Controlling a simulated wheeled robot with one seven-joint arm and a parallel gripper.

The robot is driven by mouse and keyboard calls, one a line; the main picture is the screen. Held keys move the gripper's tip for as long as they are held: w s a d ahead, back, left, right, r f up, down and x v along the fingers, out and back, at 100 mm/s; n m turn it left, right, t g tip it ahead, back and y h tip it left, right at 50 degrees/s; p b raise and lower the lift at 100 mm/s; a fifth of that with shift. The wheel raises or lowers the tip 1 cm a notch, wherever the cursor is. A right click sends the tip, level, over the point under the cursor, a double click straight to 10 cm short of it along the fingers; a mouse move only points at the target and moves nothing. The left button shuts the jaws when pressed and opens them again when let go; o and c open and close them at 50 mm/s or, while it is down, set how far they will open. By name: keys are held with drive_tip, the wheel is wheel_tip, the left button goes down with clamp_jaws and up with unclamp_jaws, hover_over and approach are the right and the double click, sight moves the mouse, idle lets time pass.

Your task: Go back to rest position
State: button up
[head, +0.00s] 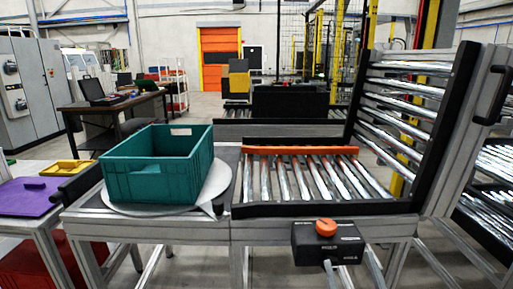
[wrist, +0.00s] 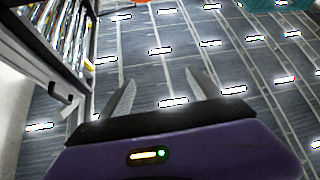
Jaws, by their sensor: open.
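My gripper (wrist: 160,92) shows only in the wrist view, at the bottom middle. Its two fingers are spread apart with nothing between them, over a grey surface with light lines and bright reflections. My arm and gripper do not show in the head view. A teal crate (head: 155,178) stands upright on a round light plate (head: 217,185) on the left of the workstation. A small teal part shows at the top right edge of the wrist view; I cannot tell for sure that it is the crate.
A roller conveyor (head: 300,178) with an orange bar (head: 300,150) lies right of the crate. A raised roller frame (head: 415,95) stands at its right. A control box with an orange button (head: 326,227) hangs in front. A purple lid (head: 28,197) lies on the left table.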

drive_tip(key=s+f+m+g+h+p, duration=0.1)
drive_tip(key=s+g, duration=0.4)
drive_tip(key=s, duration=1.5)
drive_tip(key=s+f+m+g+h+p, duration=0.2)
drive_tip(key=s+m+g+h+p, duration=0.1)
drive_tip(key=s, duration=1.7)
drive_tip(key=shift+s+f+m+g+h+p, duration=0.15)
drive_tip(key=shift+s+m+g+h+p, duration=0.2)
drive_tip(key=shift+g+p, duration=0.55)
drive_tip(key=shift+a, duration=0.1)
